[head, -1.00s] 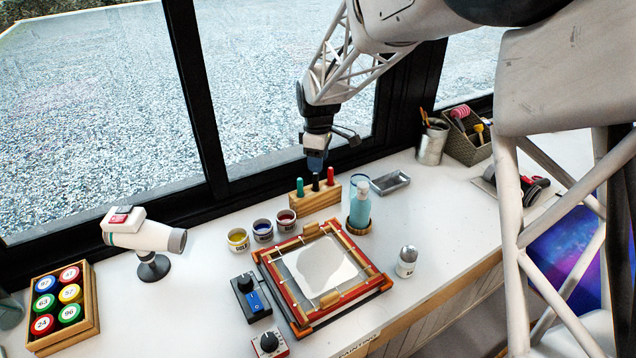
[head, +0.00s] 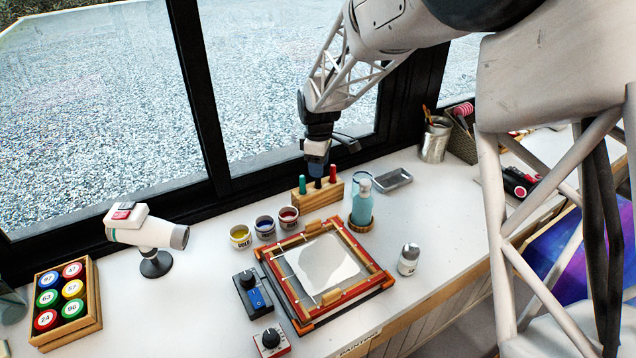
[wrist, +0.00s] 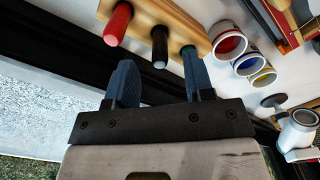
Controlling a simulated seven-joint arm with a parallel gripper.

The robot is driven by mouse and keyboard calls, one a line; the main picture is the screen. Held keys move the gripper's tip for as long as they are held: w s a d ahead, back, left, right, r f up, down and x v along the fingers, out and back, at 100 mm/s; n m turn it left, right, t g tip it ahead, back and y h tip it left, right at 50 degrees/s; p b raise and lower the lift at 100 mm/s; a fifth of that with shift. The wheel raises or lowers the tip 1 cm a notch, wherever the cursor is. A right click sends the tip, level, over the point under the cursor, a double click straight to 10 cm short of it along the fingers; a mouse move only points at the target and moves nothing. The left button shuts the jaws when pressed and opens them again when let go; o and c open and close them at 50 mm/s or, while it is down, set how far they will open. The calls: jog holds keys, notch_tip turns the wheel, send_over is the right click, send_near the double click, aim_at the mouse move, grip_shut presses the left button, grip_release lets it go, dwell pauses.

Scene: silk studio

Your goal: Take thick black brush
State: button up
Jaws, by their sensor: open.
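The thick black brush (head: 318,184) stands upright in a wooden holder block (head: 326,197), between a green brush (head: 302,184) and a red brush (head: 333,173). In the wrist view the black brush (wrist: 159,46) shows its rounded end, just beyond my fingertips and between them. My gripper (head: 318,172) hangs above the holder, fingers pointing down, open and empty. In the wrist view my gripper (wrist: 160,75) has one blue finger close to the green brush (wrist: 188,52) and the other below the red brush (wrist: 118,22). I cannot tell whether a finger touches a brush.
Paint pots (head: 265,228) stand left of the holder. A teal bottle (head: 361,203) stands to its right, with a metal tray (head: 391,179) behind. A red wooden frame (head: 350,290) lies in front. The dark window frame (head: 260,190) runs close behind.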

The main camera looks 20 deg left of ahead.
aim_at(318, 183)
jog(key=shift+f, duration=2.6)
jog(key=c, duration=0.8)
